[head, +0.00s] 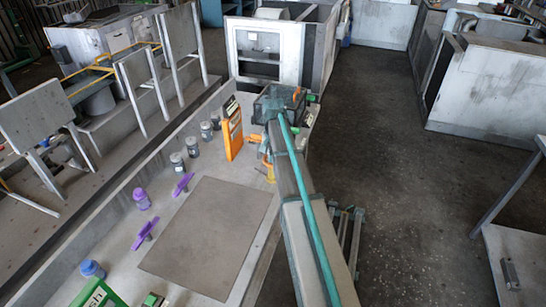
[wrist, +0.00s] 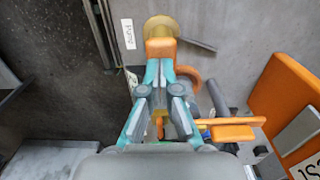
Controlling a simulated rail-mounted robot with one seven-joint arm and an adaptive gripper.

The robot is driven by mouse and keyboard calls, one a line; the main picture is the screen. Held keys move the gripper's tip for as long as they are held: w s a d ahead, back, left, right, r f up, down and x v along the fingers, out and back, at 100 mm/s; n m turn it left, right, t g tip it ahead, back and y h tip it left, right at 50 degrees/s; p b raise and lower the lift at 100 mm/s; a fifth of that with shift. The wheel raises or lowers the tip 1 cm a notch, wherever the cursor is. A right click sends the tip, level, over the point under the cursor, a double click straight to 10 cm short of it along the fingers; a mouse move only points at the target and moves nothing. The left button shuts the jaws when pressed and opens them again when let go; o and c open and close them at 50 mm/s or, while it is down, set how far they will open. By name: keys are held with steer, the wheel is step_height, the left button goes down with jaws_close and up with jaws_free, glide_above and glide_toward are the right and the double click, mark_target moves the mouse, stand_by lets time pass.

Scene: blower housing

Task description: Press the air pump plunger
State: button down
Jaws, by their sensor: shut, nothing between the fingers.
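In the wrist view, an orange block (wrist: 160,49) lies straight ahead of my gripper (wrist: 160,68), with a yellow round cap (wrist: 160,27) just beyond it. They look like the air pump's plunger, but I cannot be sure. My gripper is shut and empty, its teal fingers together right at the block's near edge; I cannot tell whether they touch. A curved orange piece (wrist: 189,74) shows beside the fingers. In the head view my arm hides most of this spot; small orange parts (head: 266,162) show beside it at the bench's right edge.
An orange upright panel (head: 232,133) stands left of my arm, and also shows in the wrist view (wrist: 288,105). A white label (wrist: 128,33) lies near the block. A bare grey plate (head: 210,240) is clear.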

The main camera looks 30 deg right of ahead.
step_height(320, 180, up, 4)
steer(key=p, duration=0.3)
steer(key=shift+r, duration=0.25)
steer(key=shift+r+b, duration=0.3)
steer(key=shift+b, duration=0.4)
step_height(320, 180, up, 9)
steer(key=b, duration=0.2)
steer(key=shift+b, duration=0.7)
steer(key=r+b, duration=0.3)
steer(key=shift+a+r, duration=0.1)
steer(key=shift+a, duration=0.1)
stand_by(0.3)
